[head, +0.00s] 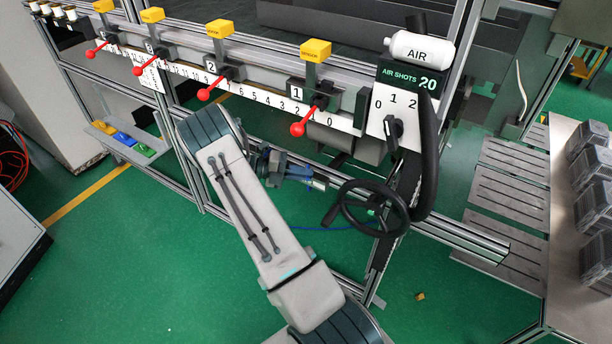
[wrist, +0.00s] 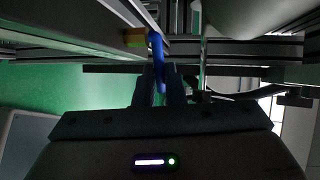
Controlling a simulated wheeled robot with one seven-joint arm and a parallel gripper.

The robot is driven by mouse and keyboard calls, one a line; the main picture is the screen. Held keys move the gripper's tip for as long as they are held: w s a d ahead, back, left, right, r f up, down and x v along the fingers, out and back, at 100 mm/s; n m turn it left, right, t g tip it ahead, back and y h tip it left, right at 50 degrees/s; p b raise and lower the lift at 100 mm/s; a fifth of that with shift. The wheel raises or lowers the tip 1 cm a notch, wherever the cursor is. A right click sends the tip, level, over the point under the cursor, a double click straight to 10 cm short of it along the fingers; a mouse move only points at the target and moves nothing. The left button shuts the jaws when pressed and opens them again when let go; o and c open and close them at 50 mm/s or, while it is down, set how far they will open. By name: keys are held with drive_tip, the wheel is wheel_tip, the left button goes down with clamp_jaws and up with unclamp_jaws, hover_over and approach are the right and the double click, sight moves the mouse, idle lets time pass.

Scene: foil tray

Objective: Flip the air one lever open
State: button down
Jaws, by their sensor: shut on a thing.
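My gripper (wrist: 163,84) is shut on a blue lever (wrist: 157,48), which stands up between the fingers in the wrist view.
Above my gripper runs a numbered rail with several red-knobbed levers, such as the one at station 1 (head: 298,129). The black handwheel (head: 375,208) stands close to the right. Metal rails are close in the wrist view. Green floor (head: 130,250) is open at left.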

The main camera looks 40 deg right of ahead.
drive_tip(key=shift+w+a+m+g+y+b, duration=0.1)
drive_tip(key=shift+w+m+g+y+b, duration=0.2)
drive_tip(key=shift+m+g+y, duration=0.45)
drive_tip(key=c, duration=1.8)
unclamp_jaws()
drive_tip(key=b+v, duration=0.3)
drive_tip(key=v, duration=1.1)
drive_tip(key=shift+o, duration=0.3)
